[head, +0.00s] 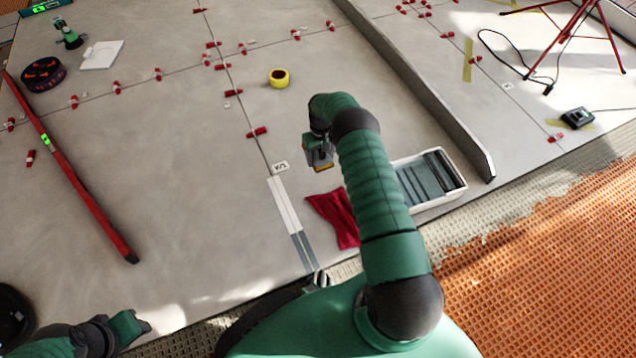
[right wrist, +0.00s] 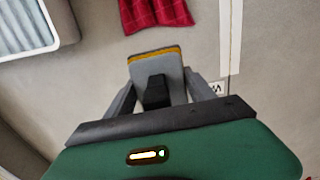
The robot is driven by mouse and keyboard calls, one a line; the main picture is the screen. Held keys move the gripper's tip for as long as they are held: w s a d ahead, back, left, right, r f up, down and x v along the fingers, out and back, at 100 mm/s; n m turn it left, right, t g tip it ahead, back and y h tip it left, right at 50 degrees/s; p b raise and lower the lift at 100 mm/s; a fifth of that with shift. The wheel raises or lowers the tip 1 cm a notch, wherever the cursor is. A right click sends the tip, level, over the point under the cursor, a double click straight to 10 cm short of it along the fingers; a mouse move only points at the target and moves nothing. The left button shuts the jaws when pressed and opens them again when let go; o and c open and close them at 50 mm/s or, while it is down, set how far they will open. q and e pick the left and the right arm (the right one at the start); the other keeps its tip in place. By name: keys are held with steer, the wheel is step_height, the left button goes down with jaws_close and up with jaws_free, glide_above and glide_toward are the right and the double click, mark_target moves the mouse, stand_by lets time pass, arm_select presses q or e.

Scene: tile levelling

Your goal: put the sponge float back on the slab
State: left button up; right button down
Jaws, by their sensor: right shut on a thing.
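The sponge float (head: 322,167) has a grey plate, an orange-yellow sponge edge and a dark handle. My right gripper (head: 318,148) is shut on it and holds it over the pale grey slab (head: 190,200). In the right wrist view the float (right wrist: 157,65) stands out between the fingers, with its handle between them. I cannot tell how high it is above the slab. My left gripper (head: 132,325) is low at the left of the head view, and its jaws do not show clearly.
A red cloth (head: 335,215) and a white tray with a ribbed grey inside (head: 462,187) lie near the float. A raised grey bar (head: 430,100) runs along the right.

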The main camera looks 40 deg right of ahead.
step_height(320, 180, down, 10)
steer(key=b, duration=0.7)
steer(key=shift+r, duration=0.2)
steer(key=shift+f, duration=0.6)
steer(key=shift+c, duration=1.6)
jaws_free()
steer(key=shift+s, duration=0.1)
